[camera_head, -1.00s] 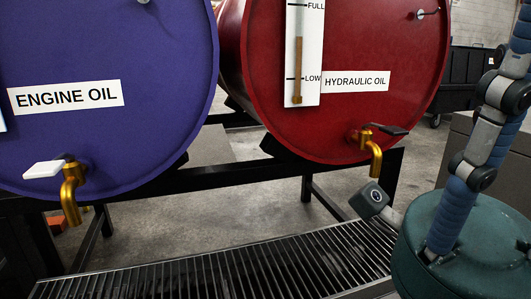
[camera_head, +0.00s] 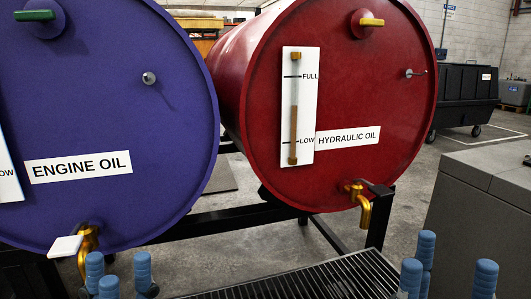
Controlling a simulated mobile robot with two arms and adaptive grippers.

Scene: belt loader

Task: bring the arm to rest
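My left gripper (camera_head: 117,270) shows at the bottom left of the head view as several blue fingertips pointing up. They stand apart with nothing seen between them. My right gripper (camera_head: 446,268) shows at the bottom right, also with blue fingertips spread apart and nothing seen between them. The palms and arms of both are below the picture edge. The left fingertips are in front of the blue drum's lower edge. The right ones are in front of the floor and a grey cabinet.
A blue engine oil drum (camera_head: 110,115) and a red hydraulic oil drum (camera_head: 370,90) lie on a black stand (camera_head: 225,222). Each has a brass tap (camera_head: 364,208). A drip grating (camera_head: 330,277) lies below. The grey cabinet (camera_head: 490,180) stands right. A black wheeled bin (camera_head: 465,95) is behind.

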